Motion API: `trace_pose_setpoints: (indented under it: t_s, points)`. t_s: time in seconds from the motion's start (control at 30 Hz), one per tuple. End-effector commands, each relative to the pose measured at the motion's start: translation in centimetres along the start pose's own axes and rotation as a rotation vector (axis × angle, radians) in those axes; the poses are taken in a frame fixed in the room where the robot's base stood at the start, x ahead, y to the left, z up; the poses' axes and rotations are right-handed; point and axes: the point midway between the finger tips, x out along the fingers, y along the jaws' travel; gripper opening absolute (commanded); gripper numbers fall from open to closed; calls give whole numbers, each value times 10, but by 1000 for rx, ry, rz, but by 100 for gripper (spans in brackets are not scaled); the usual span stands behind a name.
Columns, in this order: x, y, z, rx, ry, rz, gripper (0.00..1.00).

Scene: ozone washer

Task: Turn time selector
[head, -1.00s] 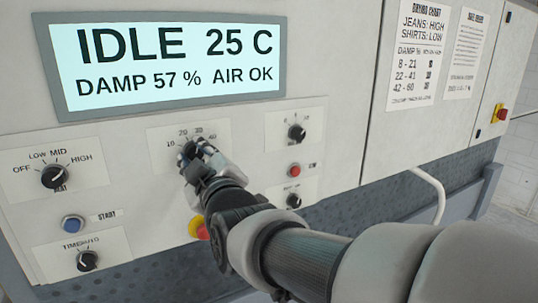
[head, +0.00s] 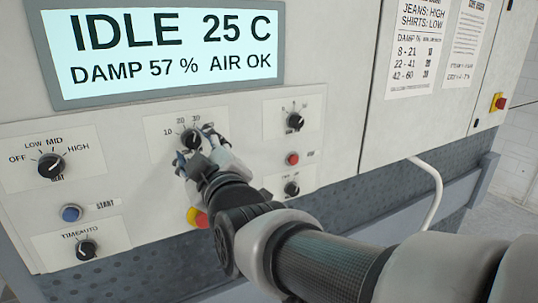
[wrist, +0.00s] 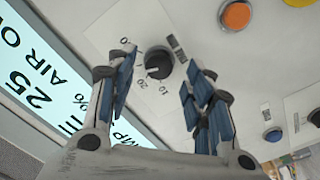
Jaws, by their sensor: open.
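The time selector is a black round knob (head: 190,139) on a pale plate (head: 155,132) marked 10 to 40, below the display. Its white mark appears to point near 20 in the wrist view, where the knob (wrist: 158,62) lies between and beyond my fingertips. My gripper (head: 197,150) is open and empty in front of the plate, with one finger on either side of the knob; its fingers also show in the wrist view (wrist: 161,82). I see no contact with the knob. Part of the plate's lower right is hidden behind my gripper.
The display (head: 165,50) reads IDLE, 25 C, DAMP 57 %, AIR OK. A heat knob (head: 51,165), blue start button (head: 71,213) and lower-left knob (head: 87,249) are left. A drying chart (head: 418,45) hangs right.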

Motion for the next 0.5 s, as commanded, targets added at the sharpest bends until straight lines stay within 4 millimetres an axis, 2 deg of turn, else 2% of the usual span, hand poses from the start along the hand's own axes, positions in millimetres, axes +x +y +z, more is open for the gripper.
trace_pose_setpoints:
  t_s: [0.1,0.3,0.5]
  points:
    - [-28,1,-2,-1,3,2,48]
    - [-68,1,-1,-1,4,3,48]
    - [-91,0,-1,-1,1,0,48]
